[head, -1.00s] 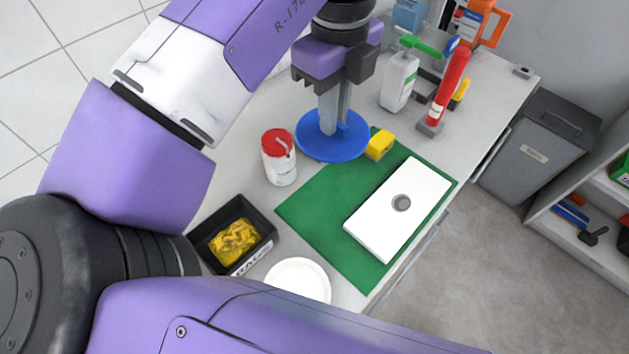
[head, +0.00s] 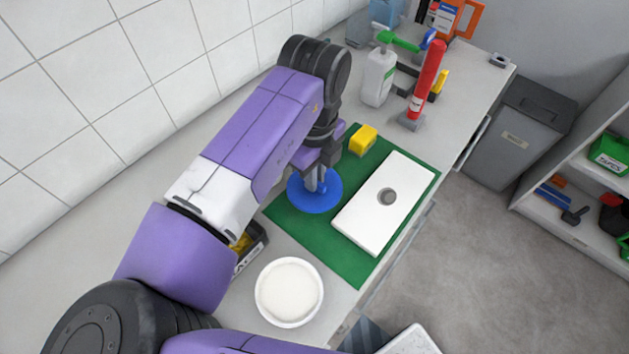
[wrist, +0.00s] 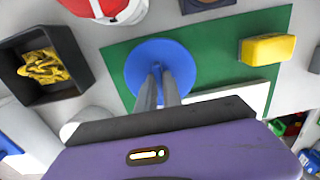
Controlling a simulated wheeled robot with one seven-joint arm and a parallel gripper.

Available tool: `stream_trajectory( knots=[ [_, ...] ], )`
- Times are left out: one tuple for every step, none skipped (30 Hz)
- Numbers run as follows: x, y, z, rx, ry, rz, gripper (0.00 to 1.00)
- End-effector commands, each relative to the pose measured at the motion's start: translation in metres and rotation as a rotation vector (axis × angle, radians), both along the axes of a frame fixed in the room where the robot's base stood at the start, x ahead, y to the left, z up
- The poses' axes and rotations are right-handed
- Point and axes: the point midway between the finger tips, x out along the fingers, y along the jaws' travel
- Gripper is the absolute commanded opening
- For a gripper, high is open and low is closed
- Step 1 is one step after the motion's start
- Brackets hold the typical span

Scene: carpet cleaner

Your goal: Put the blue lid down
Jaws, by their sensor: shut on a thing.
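The blue lid (head: 330,199) is a flat round disc over the left part of the green mat (head: 350,268). It also shows in the wrist view (wrist: 137,75), overlapping the mat. My gripper (head: 317,182) points down at the lid's middle and is shut on a part there. In the wrist view its fingers (wrist: 158,72) meet at the lid's centre. The fingers hide what they grip. I cannot tell whether the lid touches the mat or hangs just above it.
A white board (head: 372,220) with a grey round centre lies right of the lid. A yellow block (head: 363,139) sits above it. A white bowl (head: 290,292) stands below. A black tray (wrist: 72,84) with yellow cloth and a red-topped tub (wrist: 103,10) are nearby.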

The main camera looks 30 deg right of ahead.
Motion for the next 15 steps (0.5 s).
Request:
stream_trajectory(
  knots=[
    [-0.001,0.0,-0.008,0.0,0.004,0.001,0.0],
    [-0.001,0.0,-0.012,-0.001,0.004,0.001,0.0],
    [0.0,0.0,-0.018,0.0,0.002,0.001,0.0],
    [0.0,0.0,-0.022,0.0,0.003,0.001,0.0],
    [0.0,0.0,-0.025,0.0,0.003,0.0,0.0],
    [0.0,0.0,-0.027,-0.001,0.002,0.0,0.0],
    [0.0,0.0,-0.028,-0.001,0.001,0.0,0.0],
    [0.0,0.0,-0.028,-0.001,0.001,0.0,0.0],
    [0.0,0.0,-0.028,-0.001,0.0,0.0,0.0],
    [0.0,0.0,-0.028,-0.001,0.0,0.0,0.0],
    [0.0,0.0,-0.028,0.0,0.0,0.0,0.0],
    [0.0,0.0,-0.028,0.0,0.001,0.0,0.0],
    [0.0,0.0,-0.028,0.0,0.001,0.0,0.0],
    [0.0,0.0,-0.028,0.0,0.001,0.0,0.0],
    [0.0,0.0,-0.03,0.0,0.001,0.0,0.0]
  ],
)
